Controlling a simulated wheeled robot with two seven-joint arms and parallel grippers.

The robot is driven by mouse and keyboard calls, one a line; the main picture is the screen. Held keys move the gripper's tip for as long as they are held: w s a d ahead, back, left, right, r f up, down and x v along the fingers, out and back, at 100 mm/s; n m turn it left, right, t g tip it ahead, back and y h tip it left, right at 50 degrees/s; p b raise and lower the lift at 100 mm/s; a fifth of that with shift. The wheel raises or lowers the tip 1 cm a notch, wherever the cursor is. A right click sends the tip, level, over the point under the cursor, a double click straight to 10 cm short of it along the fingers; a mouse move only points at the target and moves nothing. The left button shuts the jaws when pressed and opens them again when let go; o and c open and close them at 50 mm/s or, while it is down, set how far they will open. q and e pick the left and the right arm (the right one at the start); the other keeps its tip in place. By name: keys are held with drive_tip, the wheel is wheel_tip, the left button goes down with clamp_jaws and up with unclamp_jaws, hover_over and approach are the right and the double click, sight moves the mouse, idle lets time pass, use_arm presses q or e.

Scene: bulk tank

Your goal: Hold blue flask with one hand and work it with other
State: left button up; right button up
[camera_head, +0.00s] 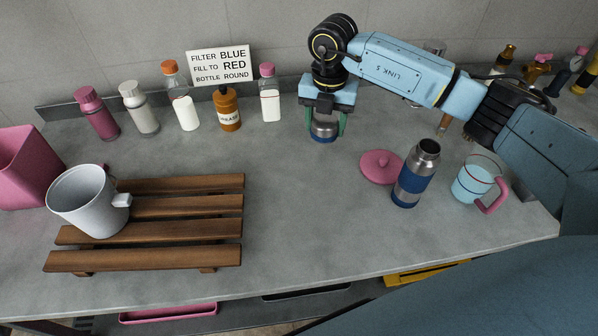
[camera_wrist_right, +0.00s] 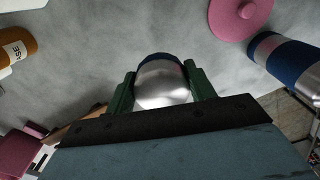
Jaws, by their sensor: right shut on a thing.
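The blue flask (camera_head: 407,190) stands upright on the counter, right of centre, with its steel mouth open and no cap on it. It also shows at the right edge of the right wrist view (camera_wrist_right: 287,60). My right gripper (camera_head: 324,122) points down behind and left of the flask. Its green fingers are shut on a steel cap with a blue band (camera_head: 323,131), seen between the fingers in the right wrist view (camera_wrist_right: 162,85). The cap is at or just above the counter; I cannot tell which. My left gripper is not in view.
A pink lid (camera_head: 379,167) lies just left of the flask; a glass mug (camera_head: 473,182) with pink handle stands to its right. A wooden rack (camera_head: 190,207) bears a white pot (camera_head: 90,201). Several bottles stand along the back. The counter between rack and flask is clear.

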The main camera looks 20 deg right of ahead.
sight(323, 164)
drive_tip(key=shift+d+f+m, duration=0.2)
drive_tip(key=shift+f+m, duration=0.3)
drive_tip(key=shift+m, duration=0.4)
drive_tip(key=shift+f, duration=0.35)
wheel_tip(323, 164, down, 4)
drive_tip(key=shift+r+b, duration=0.1)
drive_tip(key=shift+b, duration=0.3)
wheel_tip(323, 164, down, 5)
drive_tip(key=shift+f+b, duration=0.2)
drive_tip(key=shift+b, duration=0.15)
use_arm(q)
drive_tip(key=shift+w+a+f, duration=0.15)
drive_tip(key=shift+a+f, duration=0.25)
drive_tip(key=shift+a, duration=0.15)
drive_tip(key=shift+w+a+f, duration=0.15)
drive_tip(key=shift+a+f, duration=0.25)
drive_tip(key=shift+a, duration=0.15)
use_arm(e)
drive_tip(key=shift+f, duration=0.15)
drive_tip(key=o, duration=1.1)
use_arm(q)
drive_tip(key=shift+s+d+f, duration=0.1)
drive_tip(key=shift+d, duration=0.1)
